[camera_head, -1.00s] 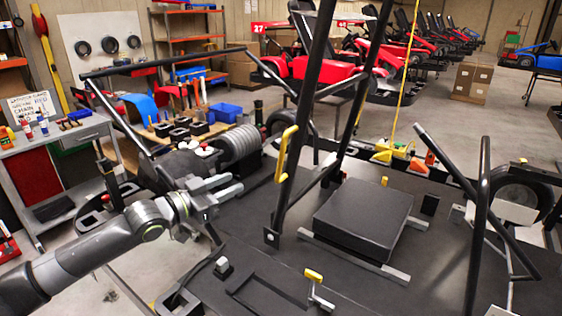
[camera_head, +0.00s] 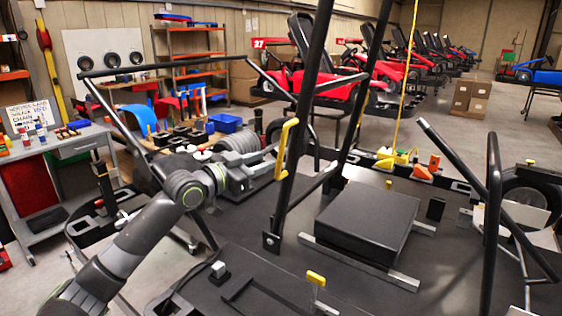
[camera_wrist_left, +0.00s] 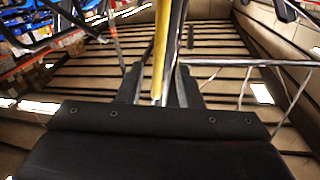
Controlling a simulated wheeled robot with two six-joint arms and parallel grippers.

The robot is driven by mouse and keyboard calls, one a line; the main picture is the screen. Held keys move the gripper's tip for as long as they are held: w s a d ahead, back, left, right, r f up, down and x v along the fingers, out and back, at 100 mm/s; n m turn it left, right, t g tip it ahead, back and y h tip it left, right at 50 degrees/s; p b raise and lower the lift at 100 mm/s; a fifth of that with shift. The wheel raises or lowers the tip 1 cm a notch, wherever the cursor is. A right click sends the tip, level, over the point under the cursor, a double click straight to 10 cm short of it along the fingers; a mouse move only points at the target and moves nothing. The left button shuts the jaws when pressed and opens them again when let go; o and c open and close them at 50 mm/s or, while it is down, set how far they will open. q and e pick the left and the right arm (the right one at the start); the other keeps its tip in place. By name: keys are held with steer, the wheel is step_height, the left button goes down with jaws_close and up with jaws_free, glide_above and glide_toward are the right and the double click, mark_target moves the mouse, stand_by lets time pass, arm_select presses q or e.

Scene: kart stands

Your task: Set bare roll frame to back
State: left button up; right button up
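The roll frame (camera_head: 304,110) is a bare black tube frame. It stands upright and leans slightly on the dark kart deck, with a bracket at its foot. A yellow handle (camera_head: 281,150) is fixed along its near tube. My left gripper (camera_head: 272,166) is at the handle's lower left side. In the left wrist view the yellow handle (camera_wrist_left: 160,48) runs up between the two fingers (camera_wrist_left: 158,88). Gaps show beside it, so the fingers look open around it; contact is hard to judge. My right gripper is out of view.
A yellow-topped lever (camera_head: 316,279) stands at the front. Black side bars (camera_head: 494,215) rise at right. A long black bar (camera_head: 165,68) crosses behind my left arm. A tool bench stands beyond.

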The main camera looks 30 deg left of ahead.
mark_target(279, 155)
arm_select(q)
steer(key=b+x, duration=0.1)
steer(key=x, duration=0.6)
steer(key=shift+w+d, duration=0.1)
steer(key=shift+w, duration=0.1)
jaws_close()
